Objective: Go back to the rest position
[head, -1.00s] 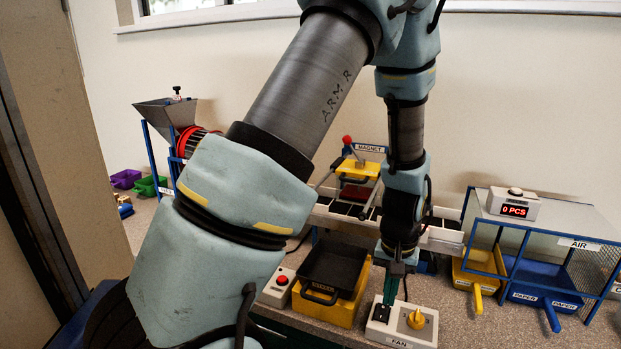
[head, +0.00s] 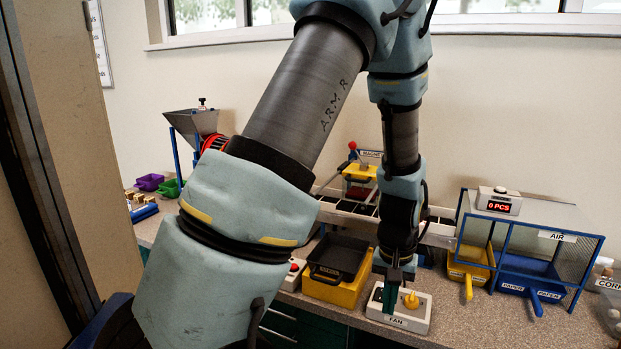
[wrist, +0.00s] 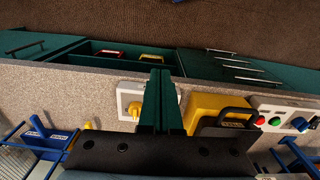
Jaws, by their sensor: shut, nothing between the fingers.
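My gripper (head: 391,297) is shut and empty, with its green fingers pointing down at the fan control box (head: 416,317). In the head view the fingers overlap the left part of this white box, which carries a yellow knob (head: 411,300) and a FAN label. In the wrist view the closed fingers (wrist: 160,90) stand in front of the box, and part of the knob (wrist: 164,107) shows beside them. I cannot tell whether the fingertips touch the box. My arm hides part of the bench.
A yellow bin with a black tray (head: 338,262) stands left of the fan box. The mesh AIR cage (head: 535,245) with yellow and blue scoops stands to the right. The hopper (head: 192,122) is at the back left. In the wrist view a drawer (wrist: 120,52) below the bench stands open.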

